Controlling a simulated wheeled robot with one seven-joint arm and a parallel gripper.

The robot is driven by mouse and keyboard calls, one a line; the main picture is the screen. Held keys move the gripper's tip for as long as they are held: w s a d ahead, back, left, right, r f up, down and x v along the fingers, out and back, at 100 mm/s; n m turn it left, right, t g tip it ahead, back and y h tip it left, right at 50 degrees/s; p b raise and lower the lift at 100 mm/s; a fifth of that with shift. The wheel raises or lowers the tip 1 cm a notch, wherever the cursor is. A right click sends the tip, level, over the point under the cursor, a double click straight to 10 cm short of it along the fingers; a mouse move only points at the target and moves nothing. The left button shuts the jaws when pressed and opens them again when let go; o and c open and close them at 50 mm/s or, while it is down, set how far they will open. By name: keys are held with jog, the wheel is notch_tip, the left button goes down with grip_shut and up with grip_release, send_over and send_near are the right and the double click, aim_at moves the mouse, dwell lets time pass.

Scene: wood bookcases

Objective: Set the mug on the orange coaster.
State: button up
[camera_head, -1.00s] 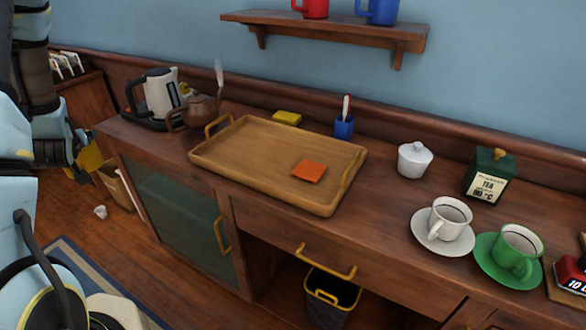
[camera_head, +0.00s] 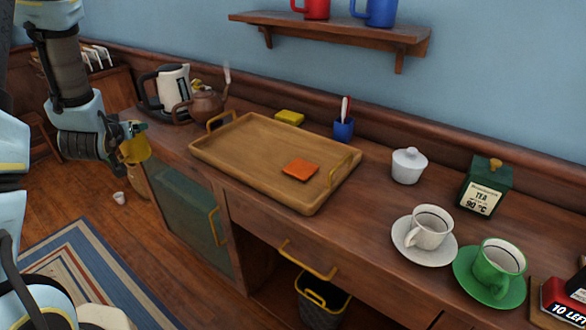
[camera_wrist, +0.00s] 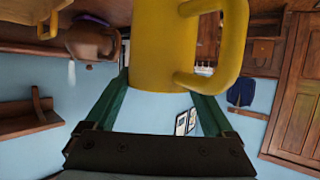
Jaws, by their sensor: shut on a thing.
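My gripper (camera_head: 124,136) is shut on a yellow mug (camera_head: 136,148), which it holds in the air left of the sideboard's left end. In the wrist view the yellow mug (camera_wrist: 162,50) sits between the two green fingers, with its handle to the right. The orange coaster (camera_head: 300,170) lies flat on the wooden tray (camera_head: 228,171), toward the tray's right end. Nothing stands on the coaster. The mug is well apart from the tray and coaster.
A kettle (camera_head: 172,90) and brown teapot (camera_head: 205,105) stand on the sideboard between my gripper and the tray's back. A yellow sponge (camera_head: 290,117), blue cup (camera_head: 343,129) and white sugar bowl (camera_head: 408,165) stand behind. White and green cups on saucers are at right.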

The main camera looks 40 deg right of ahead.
jog(key=s+d+r+m+g+h, duration=0.25)
jog(key=s+d, duration=0.35)
jog(key=d, duration=0.4)
jog(key=s+d+r+m+g+h, duration=0.1)
jog(key=s+d+m+h, duration=0.2)
jog(key=s+d, duration=0.55)
jog(key=s+d+r+m+g+h, duration=0.35)
jog(key=s+d+m+g, duration=0.2)
jog(key=s+d, duration=0.9)
jog(key=shift+y, duration=0.4)
notch_tip(320, 180, down, 9)
jog(key=shift+w+d+f+p, duration=0.1)
jog(key=shift+w+d+p, duration=0.05)
jog(key=shift+p, duration=0.3)
jog(key=shift+f, duration=0.15)
jog(key=o, duration=1.4)
